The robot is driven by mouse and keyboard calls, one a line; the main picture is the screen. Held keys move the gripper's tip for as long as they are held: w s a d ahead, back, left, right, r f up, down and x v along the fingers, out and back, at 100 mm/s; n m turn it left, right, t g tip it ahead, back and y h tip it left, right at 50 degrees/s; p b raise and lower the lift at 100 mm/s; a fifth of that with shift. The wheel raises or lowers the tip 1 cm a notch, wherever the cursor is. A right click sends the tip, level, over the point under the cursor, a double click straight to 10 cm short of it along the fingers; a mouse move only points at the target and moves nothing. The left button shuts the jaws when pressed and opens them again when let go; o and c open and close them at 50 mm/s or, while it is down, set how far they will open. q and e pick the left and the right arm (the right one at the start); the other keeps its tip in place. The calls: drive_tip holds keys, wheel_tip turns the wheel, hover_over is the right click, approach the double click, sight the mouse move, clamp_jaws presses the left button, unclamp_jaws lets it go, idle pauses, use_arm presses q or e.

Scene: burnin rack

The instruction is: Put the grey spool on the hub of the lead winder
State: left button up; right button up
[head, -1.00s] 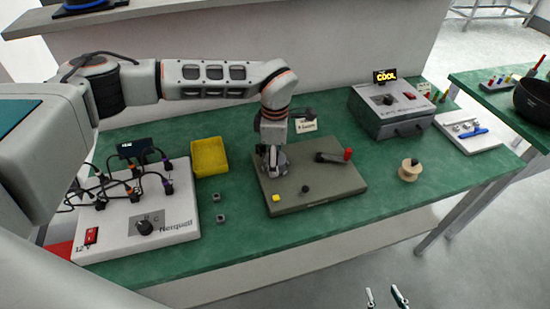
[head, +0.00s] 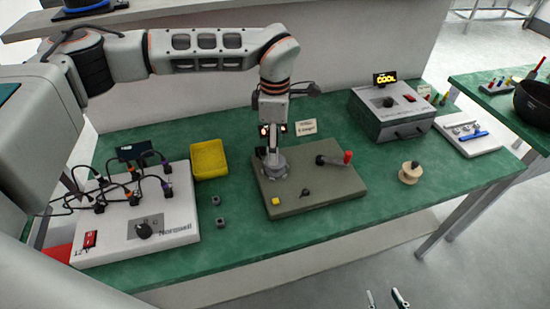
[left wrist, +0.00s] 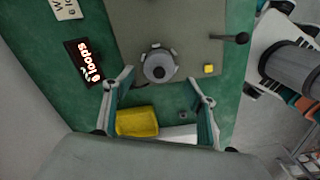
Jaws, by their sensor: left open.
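The lead winder (head: 325,190) is a flat grey-green base with a red-knobbed crank (head: 347,157) and a yellow button (head: 276,201). The grey spool (head: 277,168) sits at the hub position on its left part; it also shows in the left wrist view (left wrist: 159,68). I cannot tell how far down it sits, and the hub is mostly hidden. My left gripper (head: 273,131) is above the spool, apart from it; its spread fingers show in the left wrist view (left wrist: 163,82). My right gripper (head: 385,298) is open and empty at the bottom, off the table.
A yellow bin (head: 209,159) and two small grey blocks (head: 219,223) lie left of the winder. A wired white panel (head: 178,215) is farther left. A pale wooden spool (head: 410,172) and a grey instrument box (head: 395,120) stand right. A small display (left wrist: 85,61) stands behind the winder.

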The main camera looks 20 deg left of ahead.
use_arm(q)
drive_tip(key=shift+r, duration=2.7)
